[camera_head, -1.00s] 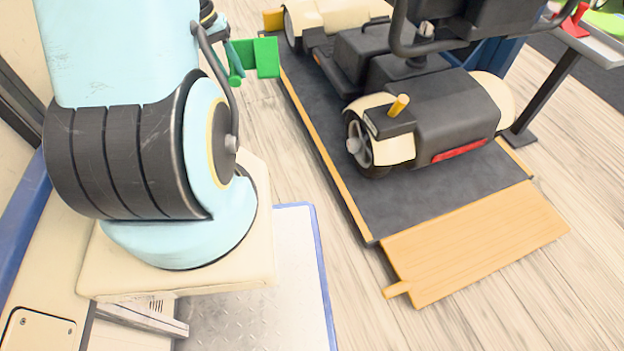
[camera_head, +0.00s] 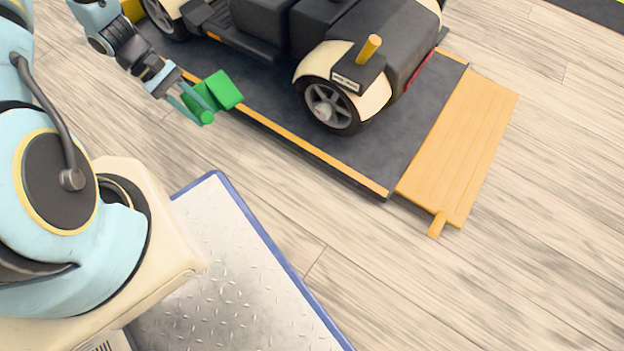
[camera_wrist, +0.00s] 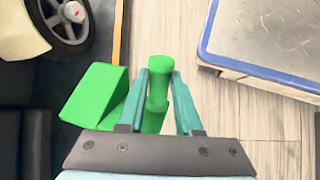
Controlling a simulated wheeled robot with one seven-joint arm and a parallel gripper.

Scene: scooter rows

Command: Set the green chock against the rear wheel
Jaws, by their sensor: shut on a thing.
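The green chock (camera_head: 225,90) is a wedge with a round handle. My gripper (camera_head: 196,106) is shut on its handle and holds it near the platform's left edge in the head view. In the wrist view the wedge (camera_wrist: 98,95) shows to the left of my gripper (camera_wrist: 158,98), with the handle between the fingers. The rear wheel (camera_head: 332,105) is the grey-hubbed wheel under the scooter's cream fender, to the right of the chock and apart from it. The wheel also shows at top left in the wrist view (camera_wrist: 68,20). The chock's exact height is unclear.
The scooter (camera_head: 340,30) stands on a dark platform (camera_head: 365,160) with an orange edge strip. My metal-plated base is at lower left. The wooden floor between is clear.

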